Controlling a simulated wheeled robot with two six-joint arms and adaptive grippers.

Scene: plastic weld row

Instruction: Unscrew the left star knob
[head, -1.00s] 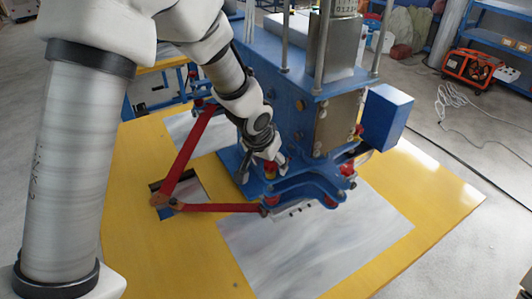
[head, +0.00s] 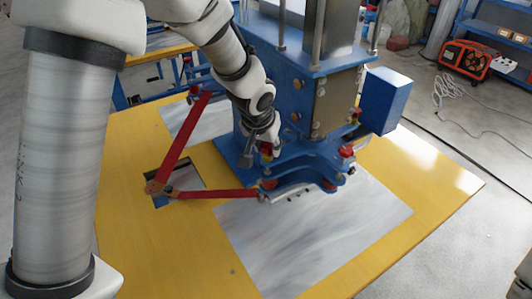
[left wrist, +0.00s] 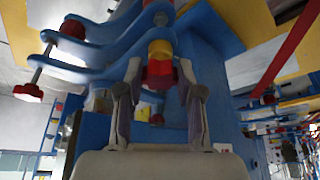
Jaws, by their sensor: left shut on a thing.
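The left star knob, red with a yellow collar, shows in the left wrist view (left wrist: 158,68) between my left fingertips. It sits on the blue press (head: 316,160), at the left of its lower clamp plates. My left gripper (head: 267,143) reaches down to it from the upper left in the head view, where the knob is mostly hidden. In the left wrist view my left gripper (left wrist: 163,78) has a finger on each side and is shut on the knob. A second red knob (head: 347,151) stands on the right side of the press. My right gripper is not in view.
A red linkage (head: 184,142) of two bars spans the yellow table (head: 130,235) left of the press. A grey sheet (head: 310,235) lies in front. A blue box (head: 387,100) juts from the right side. Blue plates (left wrist: 95,48) crowd the wrist view's upper left.

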